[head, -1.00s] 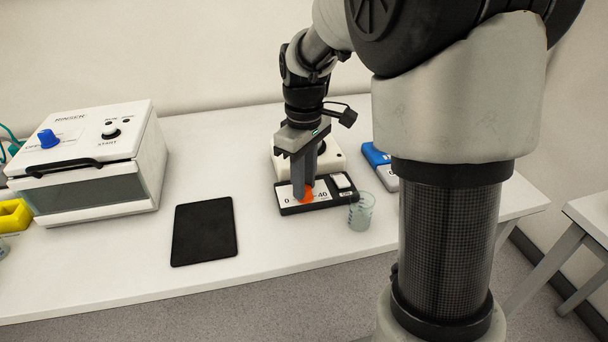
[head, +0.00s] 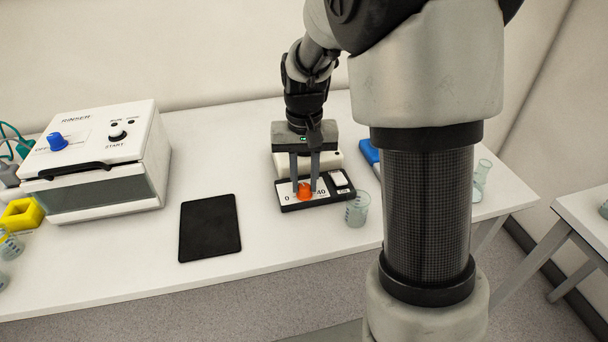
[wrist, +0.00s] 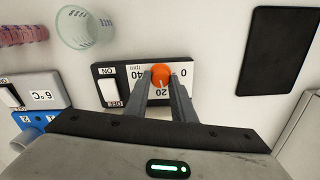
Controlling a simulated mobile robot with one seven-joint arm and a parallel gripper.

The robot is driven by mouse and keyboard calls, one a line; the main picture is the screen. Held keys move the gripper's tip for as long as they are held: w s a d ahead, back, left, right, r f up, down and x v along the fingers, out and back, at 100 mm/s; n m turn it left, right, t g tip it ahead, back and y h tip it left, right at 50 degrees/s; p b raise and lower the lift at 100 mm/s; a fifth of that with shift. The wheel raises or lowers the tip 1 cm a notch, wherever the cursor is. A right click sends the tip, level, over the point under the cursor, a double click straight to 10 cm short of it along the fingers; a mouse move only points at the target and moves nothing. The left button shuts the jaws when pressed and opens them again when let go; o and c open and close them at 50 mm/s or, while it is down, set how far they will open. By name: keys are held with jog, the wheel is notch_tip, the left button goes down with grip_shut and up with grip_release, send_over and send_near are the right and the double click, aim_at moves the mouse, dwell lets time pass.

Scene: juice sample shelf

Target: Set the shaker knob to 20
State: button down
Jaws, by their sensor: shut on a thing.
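The shaker (head: 329,198) has a black front panel with a white dial plate, and an orange knob (head: 305,191) on it. The dial is marked 0, 20 and 40; in the wrist view it appears upside down, with 20 nearest my gripper. My gripper (wrist: 161,78) points down with one finger on each side of the knob (wrist: 161,73), shut on it. A faint light mark on the knob seems to face the 20 side, but it is too small to be sure. A white ON/OFF rocker switch (head: 338,179) sits right of the dial.
A glass beaker (head: 357,210) stands close to the shaker's front right. A blue-and-grey device (wrist: 38,92) is beside the shaker. A black mat (head: 210,228) lies to the left, and the white rinser (head: 100,160) stands farther left. The table between mat and shaker is clear.

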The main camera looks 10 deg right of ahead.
aim_at(305, 185)
jog(key=shift+m+p, duration=0.4)
jog(key=shift+m, duration=0.9)
jog(key=c, duration=1.5)
grip_release()
notch_tip(305, 185, up, 18)
jog(key=p, duration=0.2)
jog(key=shift+f+p, duration=0.25)
jog(key=shift+p, duration=0.1)
